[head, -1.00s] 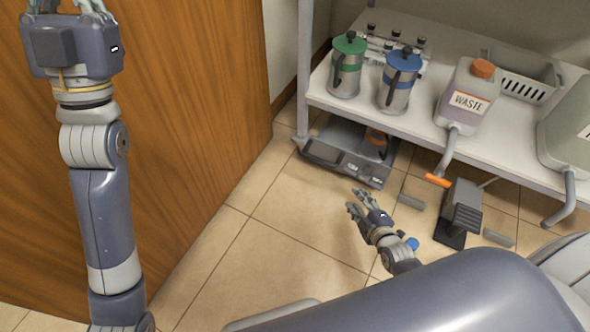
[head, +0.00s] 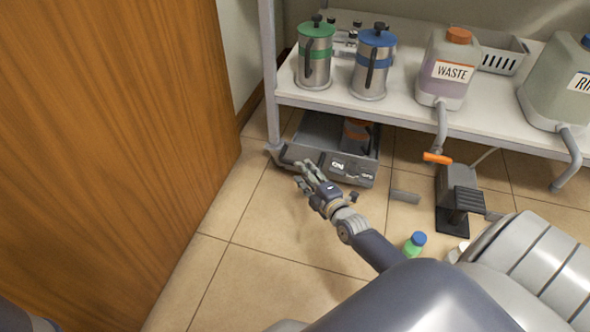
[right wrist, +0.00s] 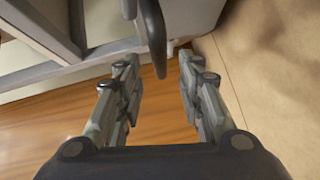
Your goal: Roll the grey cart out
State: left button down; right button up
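The grey cart (head: 358,176) is low and box-like and stands on the floor under the shelf unit. Its front shows two light fittings, and a small item with orange on it (head: 356,130) is inside. My right gripper (head: 308,170) is at the cart's front left in the head view, with its fingers apart; I cannot tell there whether it touches the cart. In the right wrist view my right gripper (right wrist: 157,85) is open, and a dark curved bar (right wrist: 152,38) reaches down between or just beyond its fingers. My left gripper is out of view.
The white shelf (head: 400,112) holds two metal jugs, a waste canister (head: 447,75) and other containers. A wooden panel (head: 100,150) fills the left. A grey pedal device (head: 458,195) and a green bottle with a blue cap (head: 413,244) stand on the floor.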

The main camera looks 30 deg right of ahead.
jog(key=shift+w+d+f+b, duration=0.1)
jog(key=shift+w+f+b, duration=0.15)
jog(key=shift+w+b, duration=0.85)
jog(key=shift+w+d+f+b, duration=0.15)
jog(key=shift+w+b, duration=0.25)
jog(key=shift+w, duration=1.3)
jog(key=shift+a, duration=0.1)
grip_shut()
